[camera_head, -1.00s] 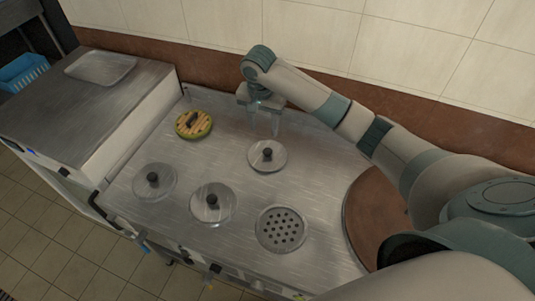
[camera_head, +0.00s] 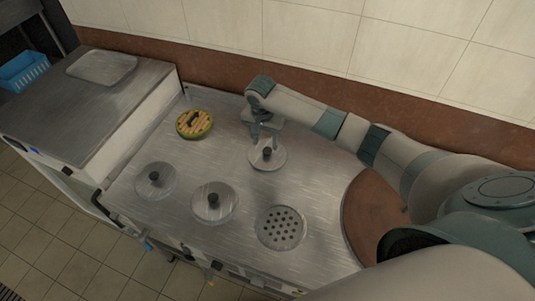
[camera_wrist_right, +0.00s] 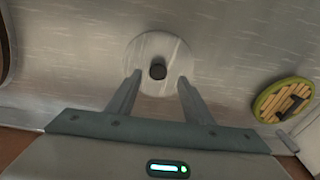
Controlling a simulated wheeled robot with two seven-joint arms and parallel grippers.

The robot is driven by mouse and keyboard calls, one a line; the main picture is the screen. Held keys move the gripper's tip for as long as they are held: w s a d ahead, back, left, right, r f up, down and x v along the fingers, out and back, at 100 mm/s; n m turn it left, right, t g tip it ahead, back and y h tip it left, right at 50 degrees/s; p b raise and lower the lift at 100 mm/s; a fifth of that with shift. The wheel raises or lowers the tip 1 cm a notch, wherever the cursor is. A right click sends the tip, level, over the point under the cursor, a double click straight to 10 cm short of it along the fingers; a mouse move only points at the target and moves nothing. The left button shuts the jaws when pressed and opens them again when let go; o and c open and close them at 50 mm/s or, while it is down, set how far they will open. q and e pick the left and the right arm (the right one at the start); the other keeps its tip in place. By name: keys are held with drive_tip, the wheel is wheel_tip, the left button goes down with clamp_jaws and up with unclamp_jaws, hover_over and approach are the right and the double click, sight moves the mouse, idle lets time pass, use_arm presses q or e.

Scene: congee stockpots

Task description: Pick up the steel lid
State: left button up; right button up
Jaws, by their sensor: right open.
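A round steel lid (camera_head: 272,164) with a black knob lies on the steel worktop, towards the back. My right gripper (camera_head: 265,143) is over it, open, with its fingers pointing down and partly covering the lid. In the right wrist view the same lid (camera_wrist_right: 172,50) lies ahead of the open gripper (camera_wrist_right: 159,80), its black knob between the lines of the two fingers. Nothing is between the fingertips. Whether the fingers touch the lid cannot be told. Two more steel lids with black knobs, a left one (camera_head: 165,189) and a middle one (camera_head: 226,208), lie nearer the front. My left gripper is not in view.
A green-rimmed wooden lid (camera_head: 205,128) lies at the back left, also in the right wrist view (camera_wrist_right: 270,100). A perforated round plate (camera_head: 281,244) is at the front. A brown round surface (camera_head: 375,215) is at right. A tiled wall stands behind.

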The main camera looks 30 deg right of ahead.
sight(268, 150)
drive_tip(key=shift+d+f+p, duration=0.2)
drive_tip(key=shift+f+p, duration=0.2)
drive_tip(key=shift+f, duration=0.2)
drive_tip(key=f, duration=0.2)
drive_tip(key=f+p, duration=0.1)
drive_tip(key=shift+w+d, duration=0.15)
drive_tip(key=shift+d, duration=0.1)
drive_tip(key=shift+f, duration=0.4)
drive_tip(key=c, duration=1.1)
drive_tip(key=shift+w+r, duration=0.1)
drive_tip(key=shift+r, duration=0.05)
drive_tip(key=shift+r+b, duration=0.35)
drive_tip(key=shift+r, duration=0.25)
wheel_tip(268, 150, up, 2)
drive_tip(key=shift+r+b, duration=0.1)
drive_tip(key=shift+b, duration=0.35)
drive_tip(key=s+d+r+b, duration=0.1)
drive_tip(key=s+d+r, duration=0.1)
drive_tip(key=s, duration=0.1)
drive_tip(key=s+d+r, duration=0.3)
drive_tip(key=s+d+r+b, duration=0.1)
drive_tip(key=s+d+r, duration=0.1)
drive_tip(key=s, duration=0.1)
drive_tip(key=shift+d+r+b, duration=0.2)
drive_tip(key=shift+d+b, duration=0.1)
drive_tip(key=shift+d, duration=0.05)
